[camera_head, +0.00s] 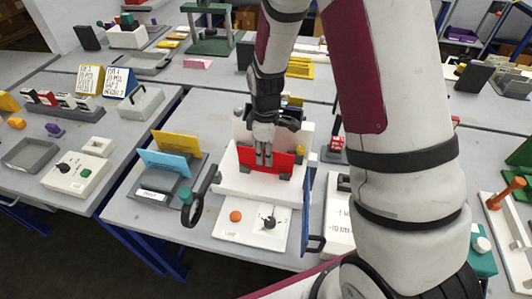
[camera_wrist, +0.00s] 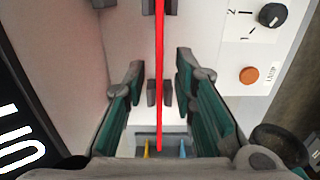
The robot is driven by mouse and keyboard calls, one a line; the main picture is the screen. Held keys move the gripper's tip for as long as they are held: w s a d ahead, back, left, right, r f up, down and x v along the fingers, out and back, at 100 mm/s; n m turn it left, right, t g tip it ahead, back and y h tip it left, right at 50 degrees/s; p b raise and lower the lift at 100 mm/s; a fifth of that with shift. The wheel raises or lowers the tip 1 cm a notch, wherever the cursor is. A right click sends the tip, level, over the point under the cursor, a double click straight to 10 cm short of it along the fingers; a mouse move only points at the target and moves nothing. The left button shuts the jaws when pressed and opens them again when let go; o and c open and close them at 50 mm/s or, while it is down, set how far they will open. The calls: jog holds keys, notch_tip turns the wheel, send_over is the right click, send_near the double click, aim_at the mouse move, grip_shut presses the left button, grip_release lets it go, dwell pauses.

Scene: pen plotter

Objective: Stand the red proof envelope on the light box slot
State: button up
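The red proof envelope (camera_head: 281,163) stands upright on the white light box (camera_head: 232,182), at a pair of dark holders. In the wrist view the red envelope (camera_wrist: 159,75) shows edge-on as a thin upright strip, with dark holder blocks on both sides of it. My gripper (camera_head: 264,161) is above the light box, pointing down at the envelope. In the wrist view my gripper (camera_wrist: 160,65) has its teal-padded fingers spread, one on each side of the envelope, with a visible gap to it on both sides. The envelope's lowest edge in the holder is not clearly visible.
A grey rack (camera_head: 157,188) with a blue envelope (camera_head: 165,162) and a yellow envelope (camera_head: 177,142) stands left of the light box. A control panel with an orange button (camera_head: 236,216) and a dial is in front. A black magnifier (camera_head: 197,205) stands close by on the left.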

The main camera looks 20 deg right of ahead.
notch_tip(320, 180, up, 12)
jog(key=s+r+m+t, duration=0.2)
jog(key=s+r+m, duration=0.3)
jog(key=s+r, duration=0.55)
jog(key=s+r+m+t, duration=0.3)
jog(key=s+r+m, duration=0.2)
jog(key=s, duration=0.6)
jog(key=shift+d+r+m+b, duration=0.15)
jog(key=shift+r+m+b, duration=0.2)
jog(key=shift+m, duration=0.25)
jog(key=shift+s, duration=0.1)
